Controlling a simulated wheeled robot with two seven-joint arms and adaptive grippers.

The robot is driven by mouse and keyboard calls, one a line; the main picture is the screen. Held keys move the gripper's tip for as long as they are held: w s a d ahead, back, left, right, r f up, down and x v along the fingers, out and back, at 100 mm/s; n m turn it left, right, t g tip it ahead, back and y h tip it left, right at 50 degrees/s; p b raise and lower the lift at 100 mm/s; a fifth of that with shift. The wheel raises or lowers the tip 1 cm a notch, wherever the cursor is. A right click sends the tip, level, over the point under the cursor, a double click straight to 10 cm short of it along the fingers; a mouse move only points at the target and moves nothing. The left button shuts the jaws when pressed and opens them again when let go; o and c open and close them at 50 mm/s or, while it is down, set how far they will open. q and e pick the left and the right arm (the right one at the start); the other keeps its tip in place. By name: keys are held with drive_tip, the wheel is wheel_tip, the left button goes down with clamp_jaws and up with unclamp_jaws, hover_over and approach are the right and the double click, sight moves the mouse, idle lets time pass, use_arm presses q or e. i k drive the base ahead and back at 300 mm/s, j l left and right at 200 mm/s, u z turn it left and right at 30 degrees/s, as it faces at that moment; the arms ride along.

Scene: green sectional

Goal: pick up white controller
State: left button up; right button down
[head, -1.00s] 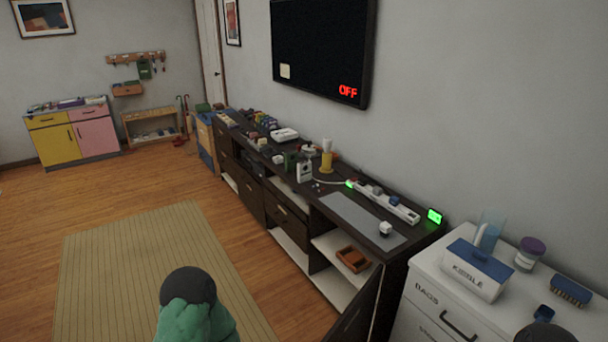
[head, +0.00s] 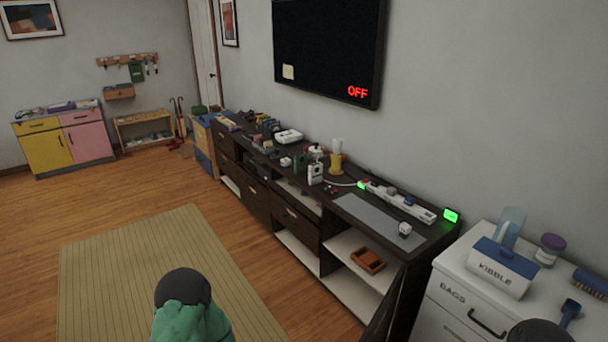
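Several small white things stand on the long dark media console (head: 412,275). A wide, low white item (head: 289,136) lies toward its far part, a smaller white piece (head: 286,161) lies nearer its front edge, and an upright white device (head: 315,173) stands by the middle. I cannot tell at this size which of them is the white controller. Neither gripper shows. A green and dark part of my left arm is at the bottom middle, and a dark part of my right arm is at the bottom right edge.
A white cabinet (head: 434,324) with a kibble box (head: 503,272) stands at the right. A power strip (head: 400,201) and grey mat (head: 378,220) lie on the console's near end. A tan rug (head: 110,270) and open wood floor lie to the left.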

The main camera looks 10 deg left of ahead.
sight(315, 170)
drive_tip(key=i+j, duration=0.15)
drive_tip(key=j, duration=0.25)
drive_tip(key=i+j+z, duration=0.15)
drive_tip(key=j, duration=0.25)
drive_tip(key=i+j, duration=0.15)
drive_tip(key=j, duration=0.25)
drive_tip(key=i+j+z, duration=0.15)
drive_tip(key=j, duration=0.25)
drive_tip(key=i+j, duration=0.1)
drive_tip(key=j, duration=0.3)
drive_tip(key=i+j+z, duration=0.15)
drive_tip(key=j, duration=0.25)
